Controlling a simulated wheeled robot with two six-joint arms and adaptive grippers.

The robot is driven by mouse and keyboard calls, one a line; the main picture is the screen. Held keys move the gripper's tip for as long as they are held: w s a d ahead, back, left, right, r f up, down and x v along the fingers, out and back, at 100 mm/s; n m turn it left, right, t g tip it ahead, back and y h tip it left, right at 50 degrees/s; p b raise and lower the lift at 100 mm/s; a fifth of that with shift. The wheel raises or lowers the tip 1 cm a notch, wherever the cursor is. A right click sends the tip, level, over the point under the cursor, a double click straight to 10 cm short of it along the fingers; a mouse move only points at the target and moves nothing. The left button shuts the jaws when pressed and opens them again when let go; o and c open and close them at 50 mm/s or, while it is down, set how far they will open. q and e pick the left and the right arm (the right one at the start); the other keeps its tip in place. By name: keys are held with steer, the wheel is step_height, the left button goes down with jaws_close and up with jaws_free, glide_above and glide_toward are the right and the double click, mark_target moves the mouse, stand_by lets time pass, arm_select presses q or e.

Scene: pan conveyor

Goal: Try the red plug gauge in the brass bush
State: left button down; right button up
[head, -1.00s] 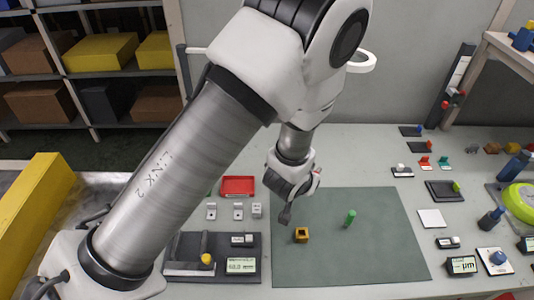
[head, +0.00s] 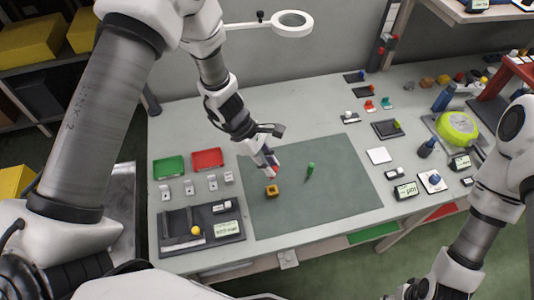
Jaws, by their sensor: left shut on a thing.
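My left gripper (head: 272,168) comes down from above and is shut on the red plug gauge (head: 275,172), of which only a small red part shows. The gauge is just above and behind the bush in the head view; whether they touch I cannot tell. A green plug gauge (head: 311,169) stands upright on the mat to the right. My right arm is at the lower right, with its gripper out of the picture.
A green tray (head: 168,167) and a red tray (head: 207,159) lie left of the mat. A dark fixture board (head: 215,240) with a yellow knob and a display is in front of them. A ring magnifier (head: 292,23) hangs behind. Several tools and gauges crowd the right side.

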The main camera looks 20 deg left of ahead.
arm_select(q)
steer(key=h, duration=0.2)
steer(key=b, duration=0.3)
glide_above(267, 188)
steer(key=shift+f, duration=2.4)
steer(key=shift+f+b, duration=1.25)
steer(key=shift+b, duration=0.2)
stand_by(1.0)
step_height(267, 188, up, 6)
steer(key=p, duration=0.4)
stand_by(0.7)
stand_by(0.4)
